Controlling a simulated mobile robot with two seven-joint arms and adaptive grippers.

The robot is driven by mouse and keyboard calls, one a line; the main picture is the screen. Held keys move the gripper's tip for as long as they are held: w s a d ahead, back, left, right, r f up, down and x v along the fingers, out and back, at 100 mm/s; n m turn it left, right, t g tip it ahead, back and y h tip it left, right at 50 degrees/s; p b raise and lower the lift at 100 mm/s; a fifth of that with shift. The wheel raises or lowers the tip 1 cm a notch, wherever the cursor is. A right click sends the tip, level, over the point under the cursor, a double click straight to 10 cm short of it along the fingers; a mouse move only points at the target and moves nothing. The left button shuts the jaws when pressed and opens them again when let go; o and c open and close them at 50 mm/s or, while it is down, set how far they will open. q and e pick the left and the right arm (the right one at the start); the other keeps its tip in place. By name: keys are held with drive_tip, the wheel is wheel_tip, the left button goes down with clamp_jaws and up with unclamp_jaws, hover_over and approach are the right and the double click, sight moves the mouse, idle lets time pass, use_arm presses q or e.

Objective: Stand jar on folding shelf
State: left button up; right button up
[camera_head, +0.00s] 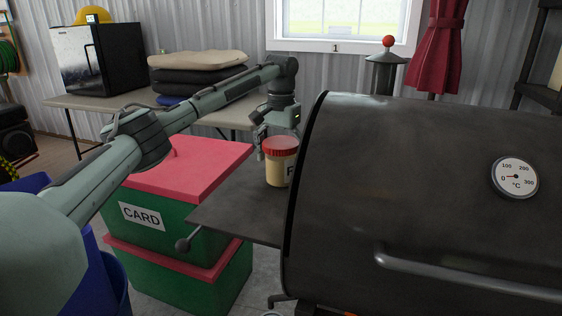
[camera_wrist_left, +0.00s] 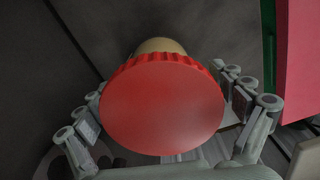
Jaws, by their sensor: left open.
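A jar with a red ribbed lid and a pale yellow body (camera_head: 281,162) stands upright on the dark folding shelf (camera_head: 236,212), close against the grill's left end. A label with a dark letter shows on its side. I cannot tell whether either finger touches the jar. My right gripper is not in view.
A large black grill (camera_head: 430,190) with a dial and handle fills the right. Green boxes with red lids (camera_head: 190,170), one marked CARD, stand left of the shelf. A table (camera_head: 125,103) with folded cushions is behind. The shelf's front part is bare.

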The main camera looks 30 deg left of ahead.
use_arm(q)
wheel_tip(320, 180, up, 12)
drive_tip(key=shift+r, duration=0.1)
idle(0.5)
